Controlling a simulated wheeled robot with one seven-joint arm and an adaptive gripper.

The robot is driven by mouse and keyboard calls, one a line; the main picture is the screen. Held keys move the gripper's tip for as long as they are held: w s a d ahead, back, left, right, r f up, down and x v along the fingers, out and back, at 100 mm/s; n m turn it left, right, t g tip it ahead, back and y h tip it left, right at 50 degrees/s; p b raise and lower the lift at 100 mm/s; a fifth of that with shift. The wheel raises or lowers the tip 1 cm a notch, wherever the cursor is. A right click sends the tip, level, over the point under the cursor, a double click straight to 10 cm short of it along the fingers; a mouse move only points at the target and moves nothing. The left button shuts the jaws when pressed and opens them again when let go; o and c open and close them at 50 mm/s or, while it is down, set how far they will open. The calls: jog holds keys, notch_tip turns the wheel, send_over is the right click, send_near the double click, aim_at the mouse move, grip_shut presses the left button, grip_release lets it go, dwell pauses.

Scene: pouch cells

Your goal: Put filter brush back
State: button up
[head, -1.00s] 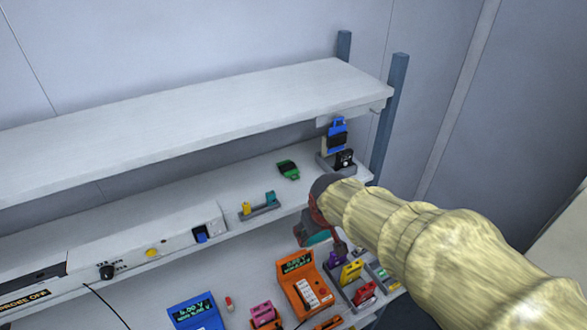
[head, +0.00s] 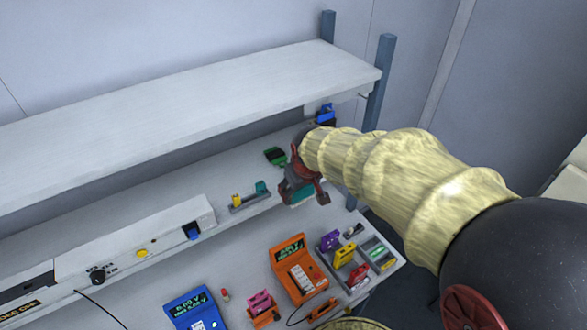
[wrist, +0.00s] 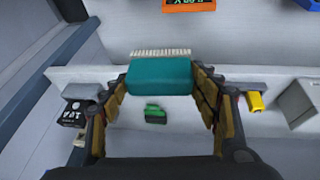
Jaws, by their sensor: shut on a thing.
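The filter brush is a teal block (wrist: 160,76) with a row of pale bristles (wrist: 160,53) along its far side in the wrist view. My gripper (wrist: 158,92) is shut on it, one finger at each end. In the head view my gripper (head: 302,188) is by the front edge of the lower shelf (head: 150,195), and the teal brush (head: 297,194) shows only partly below it. A small grey rack (head: 248,202) on this shelf, left of my gripper, holds a yellow piece (head: 236,200) and a teal piece (head: 262,188).
A green-and-black item (head: 275,156) lies on the lower shelf behind my gripper. A blue item (head: 326,115) stands at the shelf's right end, partly hidden by my arm. The upper shelf (head: 190,105) overhangs. Orange (head: 290,265) and blue (head: 196,310) meters stand below.

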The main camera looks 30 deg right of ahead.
jog(key=w+d, duration=0.1)
jog(key=w, duration=0.2)
jog(key=w+d, duration=0.1)
jog(key=w, duration=0.2)
jog(key=w+d, duration=0.1)
jog(key=w, duration=0.2)
jog(key=shift+w+d+p, duration=0.25)
jog(key=shift+d+p, duration=0.05)
jog(key=x, duration=0.2)
jog(key=shift+w+d+f, duration=0.1)
jog(key=shift+w+f, duration=0.2)
jog(key=shift+f, duration=0.3)
jog(key=o, duration=1.3)
jog(key=shift+f, duration=0.1)
